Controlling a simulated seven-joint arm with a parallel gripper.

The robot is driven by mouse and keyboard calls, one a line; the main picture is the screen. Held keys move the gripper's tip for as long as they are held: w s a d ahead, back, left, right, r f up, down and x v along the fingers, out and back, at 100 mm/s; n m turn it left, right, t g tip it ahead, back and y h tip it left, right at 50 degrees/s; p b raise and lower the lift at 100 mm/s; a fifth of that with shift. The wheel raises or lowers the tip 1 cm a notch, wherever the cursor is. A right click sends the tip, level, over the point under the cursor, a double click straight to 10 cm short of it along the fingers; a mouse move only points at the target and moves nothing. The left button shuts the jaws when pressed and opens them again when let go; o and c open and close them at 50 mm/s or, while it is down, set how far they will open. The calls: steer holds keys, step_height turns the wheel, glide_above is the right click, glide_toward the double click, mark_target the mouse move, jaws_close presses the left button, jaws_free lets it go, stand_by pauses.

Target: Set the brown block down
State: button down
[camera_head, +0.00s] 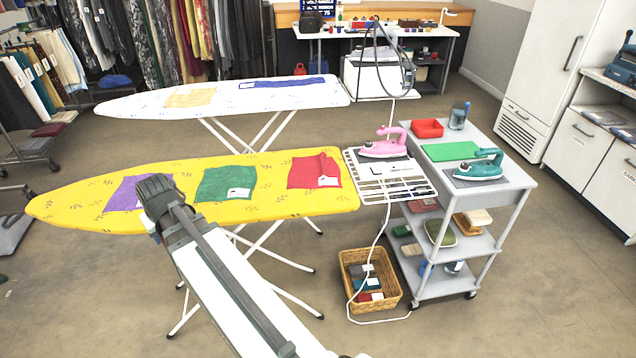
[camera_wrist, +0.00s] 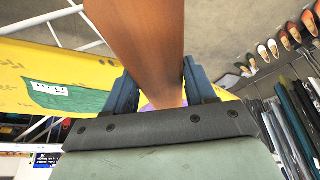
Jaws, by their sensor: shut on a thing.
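In the wrist view, a long brown block (camera_wrist: 150,40) with a wood-like surface stands between the two dark blue fingers of my gripper (camera_wrist: 160,82), which is shut on it. In the head view, my arm hides the gripper's fingers and the block; the dark wrist end (camera_head: 156,190) is over the left part of the yellow ironing board (camera_head: 80,205), by the purple cloth (camera_head: 126,194). The yellow board also shows behind the block in the wrist view (camera_wrist: 25,68). Whether the block touches the board cannot be told.
A green cloth (camera_head: 226,184) and a red cloth (camera_head: 313,171) lie farther right on the yellow board. A white ironing board (camera_head: 130,105) stands behind it. A wire rest with a pink iron (camera_head: 385,148), a grey cart (camera_head: 480,198) and a wicker basket (camera_head: 390,300) are to the right.

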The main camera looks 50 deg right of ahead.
steer(key=s+d+m, duration=0.2)
steer(key=s+d, duration=0.2)
steer(key=d, duration=0.7)
steer(key=s+d+m+h, duration=0.1)
steer(key=s+d, duration=0.3)
steer(key=d, duration=0.8)
steer(key=s+d+r+m+g+h, duration=0.1)
steer(key=s+d+m, duration=0.2)
steer(key=d, duration=0.8)
steer(key=shift+s+d+r, duration=0.1)
steer(key=shift+s+d, duration=0.1)
steer(key=shift+s, duration=0.35)
steer(key=s+d+m+g+h, duration=0.1)
steer(key=s+d+m, duration=0.2)
steer(key=s+d, duration=0.9)
step_height(320, 180, up, 3)
steer(key=m+g, duration=0.6)
steer(key=m, duration=1)
glide_above(400, 188)
steer(key=w+a, duration=0.1)
steer(key=shift+y, duration=0.3)
steer(key=shift+a+f, duration=0.2)
steer(key=shift+f, duration=4.85)
steer(key=shift+f, duration=0.1)
